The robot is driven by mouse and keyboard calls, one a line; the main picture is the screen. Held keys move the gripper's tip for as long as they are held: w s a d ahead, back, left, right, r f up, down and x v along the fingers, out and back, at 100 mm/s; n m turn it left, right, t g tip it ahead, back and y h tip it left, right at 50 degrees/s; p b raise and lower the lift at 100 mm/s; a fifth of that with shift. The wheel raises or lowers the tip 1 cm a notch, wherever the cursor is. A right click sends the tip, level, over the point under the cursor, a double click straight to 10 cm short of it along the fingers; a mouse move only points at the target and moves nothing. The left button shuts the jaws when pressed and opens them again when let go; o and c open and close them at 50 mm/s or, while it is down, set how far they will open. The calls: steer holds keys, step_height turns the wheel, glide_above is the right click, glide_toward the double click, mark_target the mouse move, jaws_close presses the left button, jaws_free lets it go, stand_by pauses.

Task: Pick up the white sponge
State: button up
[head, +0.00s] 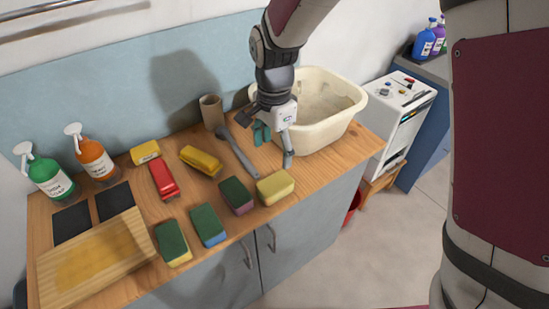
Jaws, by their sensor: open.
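No plainly white sponge shows in the head view; the palest is a cream-yellow sponge (275,187) near the counter's front edge. Left of it lie a sponge with a green top and pinkish body (237,196), one with a green top and blue body (209,226), and one with a green top and yellow body (173,243). My gripper (267,139) is open and empty. It points down above the counter, behind the cream-yellow sponge and in front of the cream basin, apart from the sponge. It partly hides a teal item (261,132).
The cream basin (335,125) stands at the counter's right end. A grey-handled tool (238,153), yellow brush (201,160), red brush (162,180), yellow block (145,152) and brown cup (211,111) lie left of my gripper. Soap bottles (95,157) and a wooden board (95,262) are further left.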

mark_target(275, 182)
step_height(275, 182, down, 9)
steer(key=shift+r+p, duration=0.1)
steer(key=shift+p, duration=0.2)
steer(key=shift+d+f+p, duration=0.15)
steer(key=shift+f+p, duration=0.35)
steer(key=shift+f, duration=2.15)
steer(key=c, duration=0.9)
steer(key=shift+r, duration=0.15)
